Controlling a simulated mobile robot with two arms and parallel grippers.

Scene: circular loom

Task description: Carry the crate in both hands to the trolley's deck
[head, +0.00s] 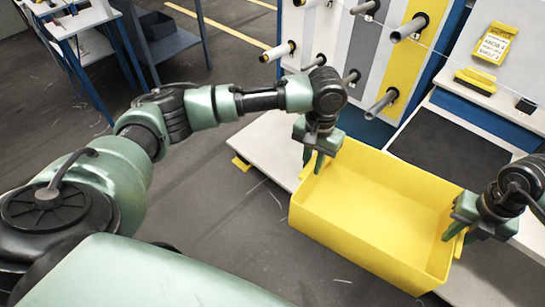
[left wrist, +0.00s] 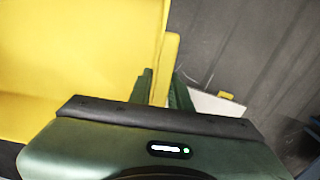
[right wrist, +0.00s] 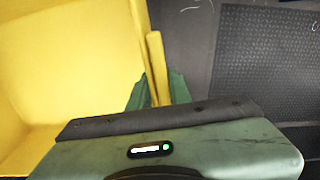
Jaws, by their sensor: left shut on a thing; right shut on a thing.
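The yellow crate (head: 375,200) is open-topped and looks empty. It is in front of the rack with pegs, and I cannot tell its exact height. My left gripper (head: 318,160) is shut on its left end wall; the crate also fills the left of the left wrist view (left wrist: 80,60). My right gripper (head: 462,222) is shut on its right end wall, by the rim; the crate also shows in the right wrist view (right wrist: 70,85). The gripped rim parts are partly hidden by the fingers. I cannot identify the trolley's deck for certain.
A rack with several grey pegs (head: 385,100) stands behind the crate. A pale base (head: 268,140) with a yellow corner lies low beside it. A dark mat (head: 450,145) is at right. A grey-blue stand (head: 175,45) holds a dark bin at upper left. Open floor (head: 215,190) lies left.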

